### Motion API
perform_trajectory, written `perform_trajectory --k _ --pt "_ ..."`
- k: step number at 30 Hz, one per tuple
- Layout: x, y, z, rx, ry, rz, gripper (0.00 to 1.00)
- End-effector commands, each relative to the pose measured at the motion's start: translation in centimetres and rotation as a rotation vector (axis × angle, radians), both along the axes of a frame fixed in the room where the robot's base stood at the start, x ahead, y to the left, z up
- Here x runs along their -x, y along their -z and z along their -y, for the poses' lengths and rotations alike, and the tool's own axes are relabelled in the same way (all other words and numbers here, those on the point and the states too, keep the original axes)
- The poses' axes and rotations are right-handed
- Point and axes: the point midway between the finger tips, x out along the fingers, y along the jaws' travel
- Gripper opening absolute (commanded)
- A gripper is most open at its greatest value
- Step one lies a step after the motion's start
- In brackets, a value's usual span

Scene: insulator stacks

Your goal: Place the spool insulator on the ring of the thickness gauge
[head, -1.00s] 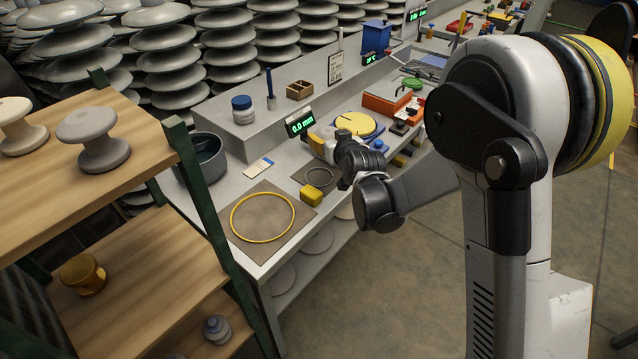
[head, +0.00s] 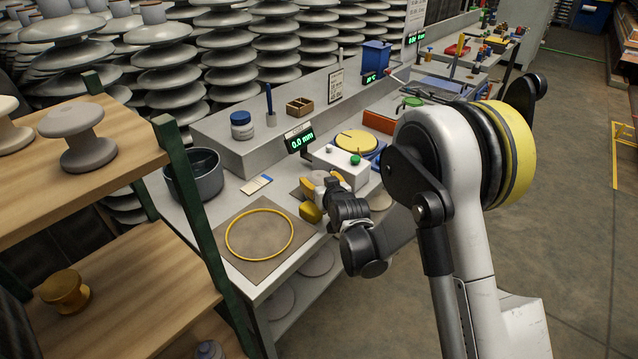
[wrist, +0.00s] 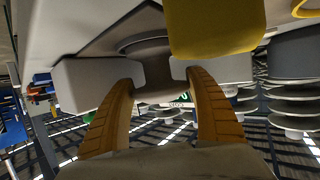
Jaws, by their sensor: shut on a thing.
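My gripper (head: 316,186) is low over the bench at the thickness gauge. In the wrist view its two orange ribbed fingers (wrist: 158,82) are closed around a grey-brown piece (wrist: 152,68), which looks like the waist of the spool insulator. A round rim shows just above it in that picture. The fingers and wrist mostly hide the held piece in the head view. The gauge's display (head: 301,139) reads 0.0 mm. The gauge's ring is hidden behind my gripper in the head view, so I cannot tell whether the spool touches it.
A large yellow ring (head: 231,238) lies on a brown mat. A dark pot (head: 193,178) and a white box with a green button (head: 343,172) stand nearby. A shelf at left holds a grey spool (head: 74,137).

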Motion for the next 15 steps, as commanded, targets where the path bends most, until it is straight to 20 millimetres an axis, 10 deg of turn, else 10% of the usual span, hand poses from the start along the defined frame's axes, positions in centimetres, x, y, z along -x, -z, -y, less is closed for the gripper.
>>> perform_trajectory --k 6,7,9,15 --pt "0.00 0.06 0.01 0.000 0.000 0.001 0.24" --pt "0.01 0.15 0.01 0.000 0.000 0.000 0.68" --pt "0.02 0.12 0.01 0.000 0.000 0.000 0.88" --pt "0.02 0.11 0.01 0.000 0.000 0.000 0.88"
